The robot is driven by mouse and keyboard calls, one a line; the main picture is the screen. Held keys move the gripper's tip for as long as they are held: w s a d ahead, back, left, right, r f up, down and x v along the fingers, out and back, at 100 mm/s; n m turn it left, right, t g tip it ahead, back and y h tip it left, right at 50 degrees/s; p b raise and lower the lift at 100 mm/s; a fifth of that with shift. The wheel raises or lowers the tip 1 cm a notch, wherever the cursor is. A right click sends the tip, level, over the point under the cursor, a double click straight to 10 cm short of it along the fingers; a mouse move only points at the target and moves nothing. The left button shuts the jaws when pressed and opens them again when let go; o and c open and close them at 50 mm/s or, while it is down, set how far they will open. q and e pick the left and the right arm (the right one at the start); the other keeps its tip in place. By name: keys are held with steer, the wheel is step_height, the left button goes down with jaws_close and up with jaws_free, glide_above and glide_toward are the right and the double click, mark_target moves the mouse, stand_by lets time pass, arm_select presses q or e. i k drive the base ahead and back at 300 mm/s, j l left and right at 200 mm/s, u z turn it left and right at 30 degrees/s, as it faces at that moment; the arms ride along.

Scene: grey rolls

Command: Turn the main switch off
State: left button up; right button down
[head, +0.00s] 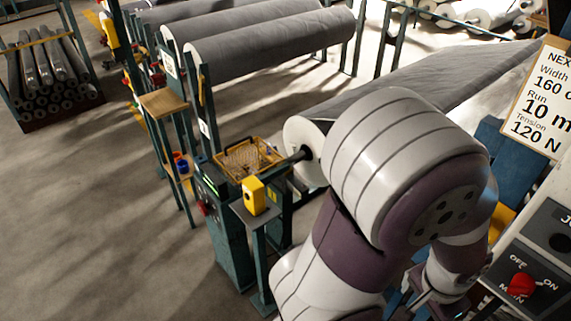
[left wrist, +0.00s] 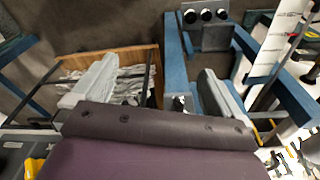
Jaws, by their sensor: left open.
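The main switch is a red knob (head: 522,286) on a dark panel at the lower right of the head view, with OFF, ON and MAIN printed around it. Its exact angle is hard to read at this size. A large white and purple arm of mine fills the middle and lower right of the head view, left of the panel. My left gripper (left wrist: 155,92) shows in the left wrist view with its two grey fingers wide apart and nothing visible held between them. I cannot make out the knob in the left wrist view. My right gripper is not in view.
A sign with width, run and tension (head: 544,98) stands above the switch panel. A grey roll (head: 302,146) on a shaft lies behind my arm. A yellow box (head: 254,195) stands on a post at centre left. Open floor (head: 90,220) lies at the left.

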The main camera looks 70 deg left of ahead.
mark_target(522, 284)
steer(key=u, duration=0.25)
steer(key=k+j+u, duration=0.3)
steer(key=j+u, duration=0.3)
steer(key=j, duration=0.15)
steer(key=k+j+u, duration=0.3)
steer(key=j, duration=0.15)
steer(key=j+u, duration=0.3)
steer(key=k+j+u, duration=0.1)
steer(key=j, duration=1.4)
steer(key=z, duration=2.25)
